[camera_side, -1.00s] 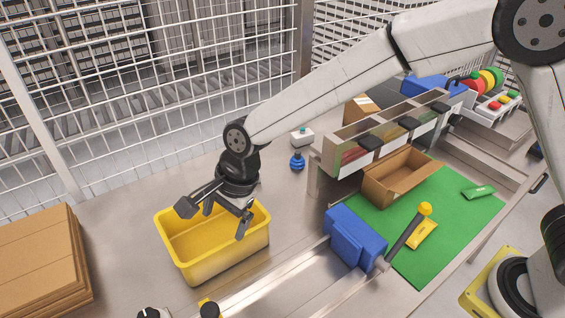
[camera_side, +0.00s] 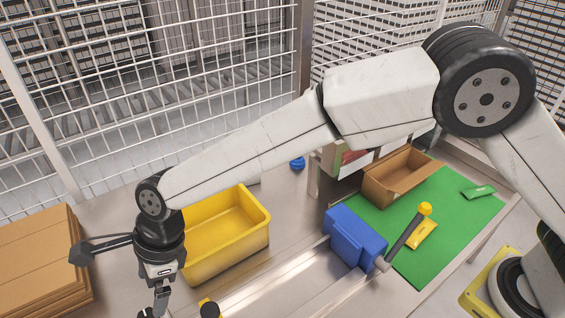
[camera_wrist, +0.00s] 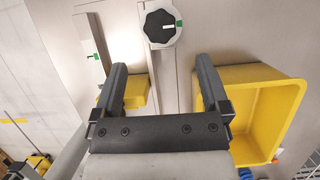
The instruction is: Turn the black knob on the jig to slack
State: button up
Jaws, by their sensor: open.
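In the wrist view the black knob (camera_wrist: 158,27) is many-sided and sits on a pale base at the top centre. A short white line on it points right, and a small green mark shows at the base's right edge. My gripper (camera_wrist: 161,62) is open and empty, its two fingers apart. The knob lies ahead of the gap between the fingertips, apart from them in the picture. In the side view my gripper (camera_side: 157,305) hangs low at the bottom left, partly cut off by the frame edge, and I cannot make out the knob there.
A yellow bin (camera_side: 228,240) stands just right of my gripper. Stacked cardboard (camera_side: 40,260) lies to the left. A yellow block (camera_wrist: 135,92) is partly behind the left finger.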

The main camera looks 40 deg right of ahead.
aim_at(148, 317)
jog(key=shift+x, duration=3.55)
jog(key=shift+c, duration=0.2)
jog(key=c, duration=1.2)
jog(key=shift+d, duration=0.1)
jog(key=shift+c, duration=0.2)
